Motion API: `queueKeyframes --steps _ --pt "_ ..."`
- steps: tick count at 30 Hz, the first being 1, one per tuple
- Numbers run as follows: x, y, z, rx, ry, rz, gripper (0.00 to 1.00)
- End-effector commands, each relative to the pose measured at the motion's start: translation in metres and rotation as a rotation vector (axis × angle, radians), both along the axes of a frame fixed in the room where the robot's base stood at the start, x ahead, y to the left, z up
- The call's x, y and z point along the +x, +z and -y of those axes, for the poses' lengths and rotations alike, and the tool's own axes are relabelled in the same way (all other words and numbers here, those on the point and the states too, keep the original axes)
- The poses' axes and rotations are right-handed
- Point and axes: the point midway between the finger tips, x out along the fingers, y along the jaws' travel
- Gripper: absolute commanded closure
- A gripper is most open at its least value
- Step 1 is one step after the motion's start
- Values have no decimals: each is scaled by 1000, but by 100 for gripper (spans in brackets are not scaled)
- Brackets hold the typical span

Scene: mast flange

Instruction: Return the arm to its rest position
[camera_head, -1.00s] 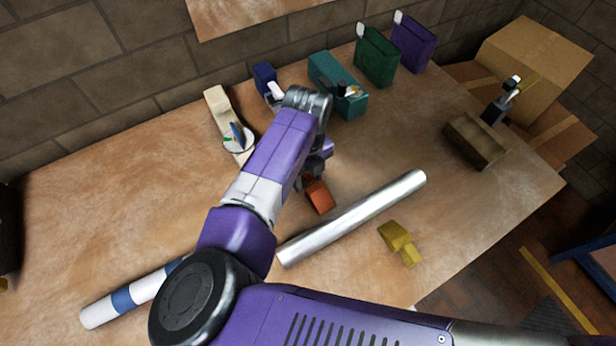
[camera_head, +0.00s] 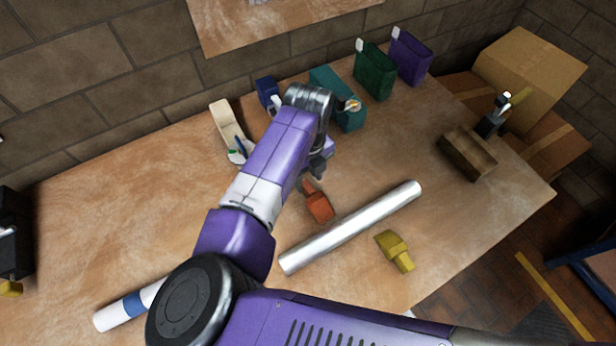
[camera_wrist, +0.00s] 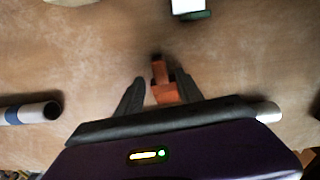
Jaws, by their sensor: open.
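My arm reaches over the workbench (camera_head: 100,220) in the head view. My gripper (camera_wrist: 161,78) is open, its two dark fingers apart with nothing held between them. In the head view it is mostly hidden behind my wrist. An orange block-like piece (camera_head: 318,207) lies on the bench just below and in front of it. In the wrist view this orange piece (camera_wrist: 162,85) shows between the fingers, apart from them.
A silver pipe (camera_head: 350,228) and yellow piece (camera_head: 395,250) lie nearby. A white-and-blue tube (camera_head: 120,310) lies at front left. Teal (camera_head: 352,118), green (camera_head: 374,72) and purple (camera_head: 410,58) containers stand behind. A brown open box (camera_head: 467,153) stands right.

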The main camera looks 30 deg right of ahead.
Motion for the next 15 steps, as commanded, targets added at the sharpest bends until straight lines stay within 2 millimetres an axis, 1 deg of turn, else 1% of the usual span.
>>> queueKeyframes --steps 1,6,15 --pt "0 9 0 0 0 0 56" --pt "0 22 0 0 0 0 56" --pt "0 23 0 0 0 0 56"
